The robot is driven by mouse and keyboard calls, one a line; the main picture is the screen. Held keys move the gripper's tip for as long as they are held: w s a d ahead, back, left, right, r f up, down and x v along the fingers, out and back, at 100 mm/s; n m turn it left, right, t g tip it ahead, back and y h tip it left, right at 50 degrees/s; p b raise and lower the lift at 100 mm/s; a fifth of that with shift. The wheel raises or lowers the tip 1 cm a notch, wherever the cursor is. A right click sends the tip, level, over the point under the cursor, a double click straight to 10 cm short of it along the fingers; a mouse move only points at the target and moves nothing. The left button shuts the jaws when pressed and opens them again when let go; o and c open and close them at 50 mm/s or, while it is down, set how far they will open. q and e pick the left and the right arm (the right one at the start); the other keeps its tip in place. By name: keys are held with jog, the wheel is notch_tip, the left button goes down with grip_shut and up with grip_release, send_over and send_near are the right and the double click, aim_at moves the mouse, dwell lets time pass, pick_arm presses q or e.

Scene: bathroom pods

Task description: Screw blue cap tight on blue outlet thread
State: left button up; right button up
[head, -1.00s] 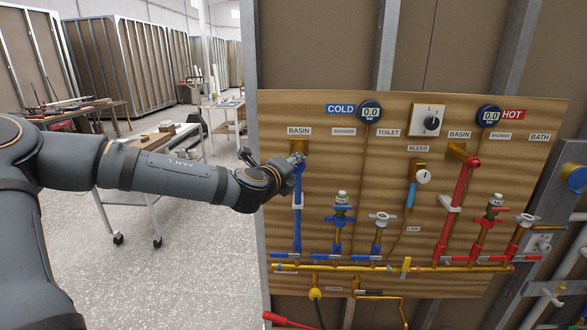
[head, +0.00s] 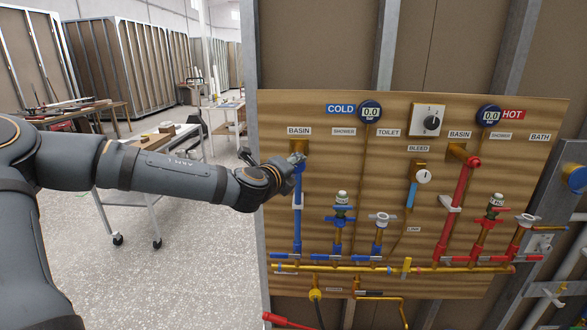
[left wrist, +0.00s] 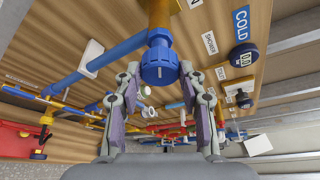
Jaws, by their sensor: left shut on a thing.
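The blue cap (left wrist: 160,64) sits at the end of the brass outlet (left wrist: 160,14), at the top of the blue basin pipe (left wrist: 98,58) in the left wrist view. My left gripper (left wrist: 160,74) has its two fingers on either side of the cap and is shut on it. In the head view my left gripper (head: 298,160) is at the top of the upright blue pipe (head: 298,226), below the BASIN label, and hides most of the cap. The thread is hidden, so I cannot tell how tight the cap is. My right gripper is not in view.
A brass pipe (head: 390,268) runs along the bottom. A wheeled table (head: 150,170) stands behind my left arm.

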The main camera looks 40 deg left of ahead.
pick_arm(q)
jog(key=shift+w+a+b, duration=0.6)
jog(key=shift+w+b, duration=0.05)
jog(key=shift+w, duration=0.25)
jog(key=o, duration=1.1)
